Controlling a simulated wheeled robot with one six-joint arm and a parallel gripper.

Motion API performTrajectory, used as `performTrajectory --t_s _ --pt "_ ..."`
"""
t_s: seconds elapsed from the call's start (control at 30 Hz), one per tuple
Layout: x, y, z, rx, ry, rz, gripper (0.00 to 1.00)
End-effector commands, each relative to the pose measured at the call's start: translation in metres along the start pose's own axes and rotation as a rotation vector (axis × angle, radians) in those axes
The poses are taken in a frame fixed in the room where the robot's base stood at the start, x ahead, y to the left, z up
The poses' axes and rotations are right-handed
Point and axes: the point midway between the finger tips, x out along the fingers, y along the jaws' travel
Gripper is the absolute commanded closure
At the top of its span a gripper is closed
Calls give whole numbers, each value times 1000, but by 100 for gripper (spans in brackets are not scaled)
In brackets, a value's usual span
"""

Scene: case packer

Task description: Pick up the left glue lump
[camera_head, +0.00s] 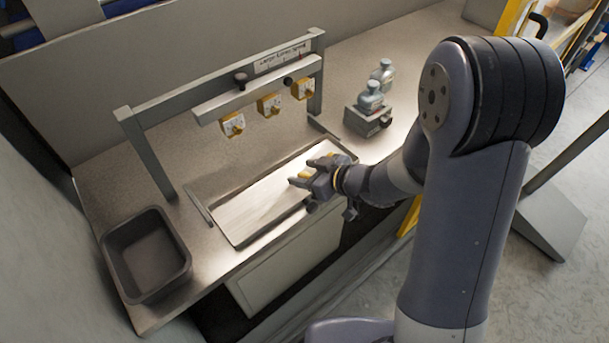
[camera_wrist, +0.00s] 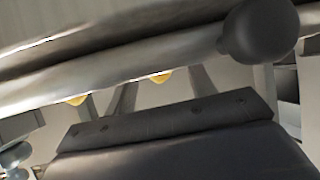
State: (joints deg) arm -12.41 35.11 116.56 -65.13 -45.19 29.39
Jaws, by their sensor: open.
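Three small yellow pieces with pale faces hang in a row under the grey crossbar in the head view: left (camera_head: 232,124), middle (camera_head: 268,104) and right (camera_head: 302,87). I take the left one as the left glue lump, but its shape is too small to tell surely. In the wrist view two yellow lumps (camera_wrist: 76,99) (camera_wrist: 160,77) show below a long bar; I cannot tell which they are. My gripper (camera_head: 303,172) is open, with yellow on its fingers. It is over the tray, right of and nearer than the left lump, apart from all three.
The crossbar frame (camera_head: 150,155) stands on the bench. A shallow metal tray (camera_head: 238,240) lies under my gripper. A black bin (camera_head: 177,280) is at the left end. A grey box (camera_head: 368,122) with bottles (camera_head: 371,98) stands at the right. A dark knob (camera_wrist: 258,32) shows close in the wrist view.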

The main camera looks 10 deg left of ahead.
Motion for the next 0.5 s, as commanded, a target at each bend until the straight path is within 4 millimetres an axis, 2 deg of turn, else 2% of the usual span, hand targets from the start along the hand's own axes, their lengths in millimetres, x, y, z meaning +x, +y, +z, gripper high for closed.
performTrajectory --t_s 0.1,0.3,0.5 --pt "6 0 0 0 -1 -1 47" --pt "6 0 0 0 -1 1 47" --pt "6 0 0 0 -1 0 63"
